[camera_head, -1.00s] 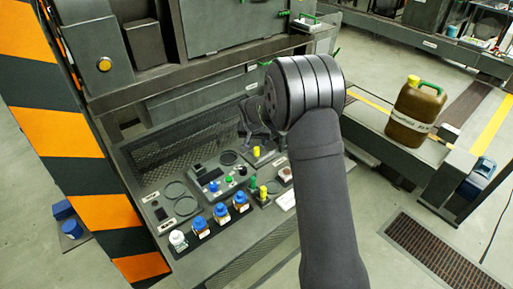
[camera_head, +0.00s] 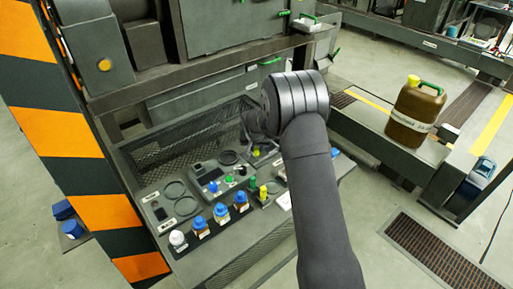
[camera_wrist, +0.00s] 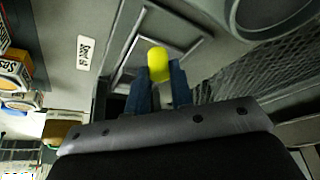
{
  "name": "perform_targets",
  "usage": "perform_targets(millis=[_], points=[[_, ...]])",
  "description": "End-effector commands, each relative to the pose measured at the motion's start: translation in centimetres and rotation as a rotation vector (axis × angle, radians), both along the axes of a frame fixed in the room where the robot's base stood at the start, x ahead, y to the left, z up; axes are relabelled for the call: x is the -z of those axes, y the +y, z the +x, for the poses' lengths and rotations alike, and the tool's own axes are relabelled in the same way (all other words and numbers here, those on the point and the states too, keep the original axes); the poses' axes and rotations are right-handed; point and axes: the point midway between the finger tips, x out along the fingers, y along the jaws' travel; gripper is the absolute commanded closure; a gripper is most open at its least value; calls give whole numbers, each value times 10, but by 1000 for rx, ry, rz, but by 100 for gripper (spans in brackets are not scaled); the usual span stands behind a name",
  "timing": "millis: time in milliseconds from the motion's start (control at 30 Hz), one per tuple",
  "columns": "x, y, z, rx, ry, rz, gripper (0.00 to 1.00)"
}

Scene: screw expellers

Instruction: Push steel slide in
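No part that I can pick out for sure as the steel slide shows. A yellow rounded knob (camera_wrist: 158,62) shows right at the fingertips, in front of a grey surface with a raised rectangular outline (camera_wrist: 185,55). I cannot tell if the fingers touch it. In the head view, my gripper (camera_head: 253,133) is low over the back of the sloped panel (camera_head: 235,230), partly behind my own arm.
Blue-capped and white-capped bottles (camera_head: 199,227) stand on the panel's front left. Green and yellow knobs (camera_head: 263,194) stand near its middle. A mesh wall (camera_head: 180,150) backs the panel. A brown canister (camera_head: 415,110) stands on a bench at right.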

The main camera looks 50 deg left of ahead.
Motion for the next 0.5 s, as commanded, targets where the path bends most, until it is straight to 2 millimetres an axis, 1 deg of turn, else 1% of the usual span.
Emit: perform_targets(millis=[167,233,267,400,500], points=[[0,0,0,0,0,0,100],[0,0,4,2,0,0,100],[0,0,8,3,0,0,100],[0,0,36,5,1,1,100],[0,0,53,4,0,-1,100]])
